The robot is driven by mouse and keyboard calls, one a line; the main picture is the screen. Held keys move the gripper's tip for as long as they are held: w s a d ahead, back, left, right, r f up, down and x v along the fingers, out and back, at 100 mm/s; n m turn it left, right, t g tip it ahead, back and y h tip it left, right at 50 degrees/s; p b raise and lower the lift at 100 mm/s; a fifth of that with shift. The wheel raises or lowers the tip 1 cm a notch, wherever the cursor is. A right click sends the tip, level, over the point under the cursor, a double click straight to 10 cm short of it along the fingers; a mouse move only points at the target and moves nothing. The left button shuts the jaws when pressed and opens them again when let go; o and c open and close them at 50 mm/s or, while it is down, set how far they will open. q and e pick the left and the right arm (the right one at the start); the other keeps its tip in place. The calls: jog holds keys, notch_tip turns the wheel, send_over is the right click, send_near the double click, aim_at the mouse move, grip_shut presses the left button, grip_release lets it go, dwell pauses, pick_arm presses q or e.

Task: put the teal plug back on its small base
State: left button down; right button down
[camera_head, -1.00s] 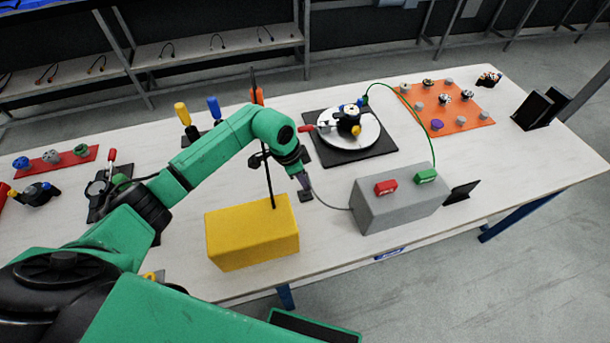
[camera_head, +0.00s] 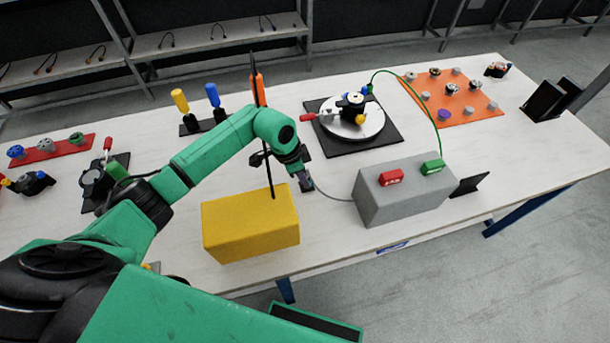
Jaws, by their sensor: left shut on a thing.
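My left gripper (camera_head: 305,180) points down at the table between the yellow block and the grey box, with its jaws shut. A thin grey cable (camera_head: 333,197) runs from the grey box (camera_head: 385,207) to its fingertips. The teal plug at the cable's end is too small and covered by the fingers to make out. The small dark base (camera_head: 307,188) is right under the fingertips and mostly hidden by them. I cannot tell whether the plug touches it. My right gripper is not in view.
A yellow block (camera_head: 250,225) with a tall dark rod (camera_head: 266,150) stands close left of the gripper. A round white turntable (camera_head: 362,128) is behind. Table right of the box is mostly clear.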

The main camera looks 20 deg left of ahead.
pick_arm(q)
jog(key=shift+s+f, duration=0.1)
jog(key=shift+f, duration=0.1)
dwell(0.6)
jog(key=c, duration=1.1)
grip_release()
jog(key=o, duration=0.6)
jog(key=b+v, duration=0.1)
jog(key=v, duration=1.3)
jog(key=shift+r+b, duration=0.35)
